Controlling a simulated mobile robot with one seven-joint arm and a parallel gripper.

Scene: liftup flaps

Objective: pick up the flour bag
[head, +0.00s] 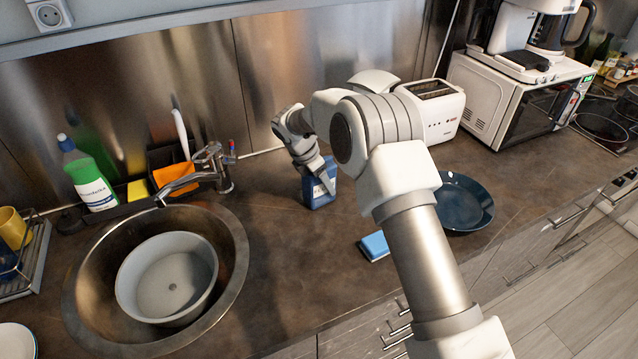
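A small dark blue package with a pale label, which looks like the flour bag (318,194), stands upright on the dark countertop right of the sink. My gripper (322,172) points down at the bag's top from above and overlaps it in the head view. My wrist and the viewing angle hide the fingertips, so I cannot tell whether they are open, shut or touching the bag. Part of the bag's top is hidden behind the gripper.
A round sink (240,262) holding a grey bowl (168,278) is at left. A white toaster (436,110) stands behind my arm. The counter between sink and sponge is clear.

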